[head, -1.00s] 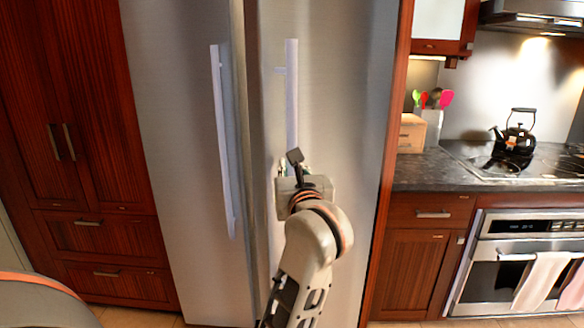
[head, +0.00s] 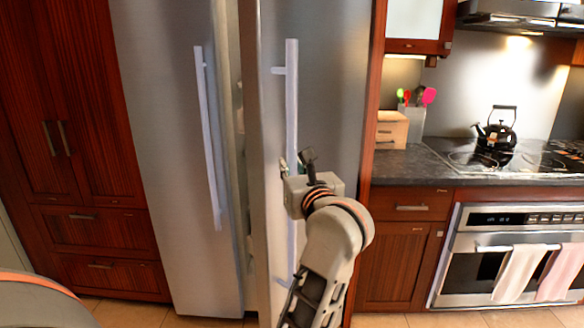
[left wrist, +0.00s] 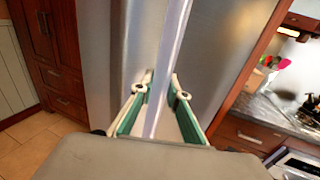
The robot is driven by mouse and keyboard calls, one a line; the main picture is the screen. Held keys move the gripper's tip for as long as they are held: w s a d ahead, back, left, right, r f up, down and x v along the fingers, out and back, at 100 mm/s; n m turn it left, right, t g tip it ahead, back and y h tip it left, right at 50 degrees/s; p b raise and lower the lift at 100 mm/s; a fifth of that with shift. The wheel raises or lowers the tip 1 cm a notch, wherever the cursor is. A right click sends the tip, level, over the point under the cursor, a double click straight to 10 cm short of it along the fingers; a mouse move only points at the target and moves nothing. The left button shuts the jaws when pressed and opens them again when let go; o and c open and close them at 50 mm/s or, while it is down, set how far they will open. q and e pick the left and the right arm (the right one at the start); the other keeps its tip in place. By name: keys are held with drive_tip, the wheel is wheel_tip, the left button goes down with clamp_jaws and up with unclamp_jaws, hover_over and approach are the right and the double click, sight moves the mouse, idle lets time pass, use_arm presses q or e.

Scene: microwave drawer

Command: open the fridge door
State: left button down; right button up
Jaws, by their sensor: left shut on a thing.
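The steel fridge has two tall doors. The left door looks closed. The right door's long vertical handle (head: 291,110) also shows in the left wrist view (left wrist: 171,55). My left gripper (head: 285,170) is shut on this handle. In the left wrist view, its green-padded fingers (left wrist: 160,93) are on both sides of the bar. The left door's handle (head: 208,140) is free. My right gripper is not in view.
Dark red cabinets (head: 75,120) stand left of the fridge. On the right are a counter (head: 400,168), a kettle (head: 497,133) on the stove and an oven (head: 475,265) with towels. Tiled floor shows below.

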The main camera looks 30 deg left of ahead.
use_arm(q)
drive_tip(key=shift+d+f, duration=0.1)
idle(0.4)
drive_tip(key=c, duration=2.1)
unclamp_jaws()
drive_tip(key=shift+o, duration=0.7)
drive_tip(key=shift+s, duration=0.1)
